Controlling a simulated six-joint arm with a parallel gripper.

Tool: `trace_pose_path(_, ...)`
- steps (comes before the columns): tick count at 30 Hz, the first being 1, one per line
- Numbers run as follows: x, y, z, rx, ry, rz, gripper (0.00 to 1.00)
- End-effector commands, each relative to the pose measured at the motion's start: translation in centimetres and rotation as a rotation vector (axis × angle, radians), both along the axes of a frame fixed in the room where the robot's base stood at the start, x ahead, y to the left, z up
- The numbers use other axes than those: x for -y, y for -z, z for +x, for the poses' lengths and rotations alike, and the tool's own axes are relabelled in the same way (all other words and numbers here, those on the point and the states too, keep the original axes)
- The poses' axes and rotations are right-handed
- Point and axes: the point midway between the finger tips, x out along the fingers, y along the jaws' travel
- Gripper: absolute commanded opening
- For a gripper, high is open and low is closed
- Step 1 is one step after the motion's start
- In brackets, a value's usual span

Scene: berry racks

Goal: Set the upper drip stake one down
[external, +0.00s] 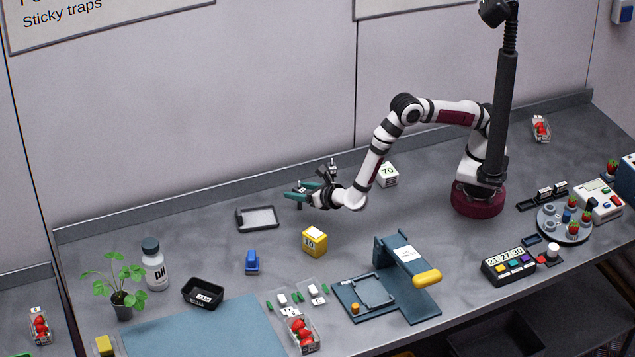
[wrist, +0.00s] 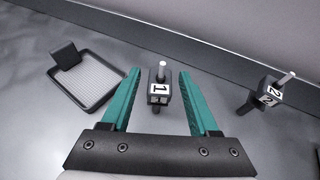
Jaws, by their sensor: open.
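A black block marked 1 with a pale metal pin on top (wrist: 158,92) is between the two teal fingers of my gripper (wrist: 160,73) in the wrist view. The fingers are open, with a gap visible on both sides of the block. A similar block marked 2 (wrist: 264,98), also with a pin, is to the right, outside the fingers. In the external view my gripper (external: 295,190) is low over the back of the bench. I cannot make out the numbered blocks clearly there.
A black tray with a pale mesh floor (wrist: 98,107) lies left of the fingers; it also shows in the external view (external: 276,228). The back ledge (wrist: 210,38) runs close behind. A white cube marked 70 (external: 387,174) and a yellow cube (external: 314,242) stand nearby.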

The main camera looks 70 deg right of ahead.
Motion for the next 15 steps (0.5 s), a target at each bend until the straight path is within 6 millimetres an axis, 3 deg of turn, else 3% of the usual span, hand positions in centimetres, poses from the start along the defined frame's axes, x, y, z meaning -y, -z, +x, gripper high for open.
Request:
trace_pose_path(4,-0.8,-1.0,-1.6,0.0,-0.003,0.001,0.61)
trace_pose_path(12,-3.4,-3.9,-8.0,0.001,-0.004,0.001,0.61)
trace_pose_path(15,-4.0,-4.5,-9.4,0.002,-0.001,0.001,0.61)
